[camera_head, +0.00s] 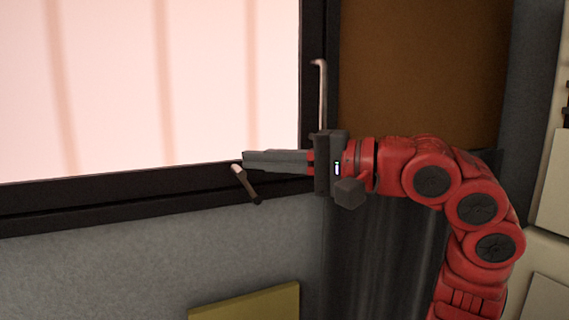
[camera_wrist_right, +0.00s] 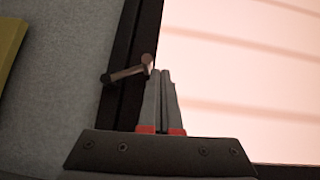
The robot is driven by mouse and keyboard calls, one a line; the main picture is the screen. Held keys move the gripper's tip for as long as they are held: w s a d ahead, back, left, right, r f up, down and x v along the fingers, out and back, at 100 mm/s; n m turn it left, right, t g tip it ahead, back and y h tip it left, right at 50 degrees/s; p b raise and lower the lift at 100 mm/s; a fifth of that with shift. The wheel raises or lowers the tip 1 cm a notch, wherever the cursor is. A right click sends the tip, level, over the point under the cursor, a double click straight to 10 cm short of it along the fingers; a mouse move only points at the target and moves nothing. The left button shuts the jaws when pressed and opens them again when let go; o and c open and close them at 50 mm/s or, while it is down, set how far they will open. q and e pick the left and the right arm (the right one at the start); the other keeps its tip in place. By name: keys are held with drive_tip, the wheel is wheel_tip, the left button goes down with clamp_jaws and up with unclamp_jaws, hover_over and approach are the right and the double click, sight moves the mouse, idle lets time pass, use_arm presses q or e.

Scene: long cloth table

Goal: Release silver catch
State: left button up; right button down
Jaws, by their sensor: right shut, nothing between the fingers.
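A small silver catch (camera_head: 246,186) with a pale end sits on the bottom bar of the dark window frame (camera_head: 120,195). It is tilted, its pale end up and to the left. It also shows in the right wrist view (camera_wrist_right: 128,73), left of my fingertips. A second silver handle (camera_head: 320,92) stands upright on the frame's right side. My right gripper (camera_head: 246,159) is shut and empty, its fingertips beside the first catch's pale end; I cannot tell whether they touch. In the wrist view its fingers (camera_wrist_right: 160,76) lie together. My left gripper is out of view.
The bright window pane (camera_head: 150,80) fills the upper left. Below the frame is a grey wall (camera_head: 120,270) with a yellow panel (camera_head: 245,303) at the bottom. A brown panel (camera_head: 420,70) lies right of the frame, with pale furniture (camera_head: 550,190) at the far right.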

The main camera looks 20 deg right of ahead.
sight(241, 170)
drive_tip(key=shift+w+a+f+p, duration=0.15)
drive_tip(key=shift+a+p, duration=0.15)
drive_tip(key=shift+a, duration=0.45)
drive_tip(key=shift+s+a+f+p, duration=0.15)
drive_tip(key=shift+a+p, duration=0.1)
drive_tip(key=shift+a, duration=0.5)
drive_tip(key=shift+w, duration=0.1)
idle(0.5)
